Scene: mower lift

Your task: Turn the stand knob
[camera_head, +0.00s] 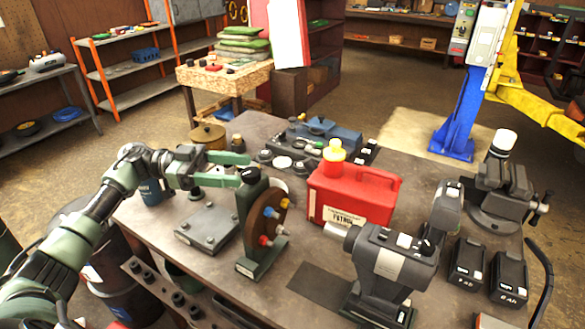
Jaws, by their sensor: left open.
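A dark green stand (249,217) stands upright on the workbench. It carries a brown disc (270,222) with blue, yellow and red pegs facing right. A small black knob (250,175) sits at the top of the stand. My left gripper (241,170) comes in from the left at the knob's height. Its two green fingers are apart, one farther back and one nearer, with their tips close to the knob. I cannot tell whether they touch it. My right gripper is not in view.
A red petrol can (347,195) with a yellow cap stands right of the stand. A metal plate (208,228) with bolts lies left of the stand.

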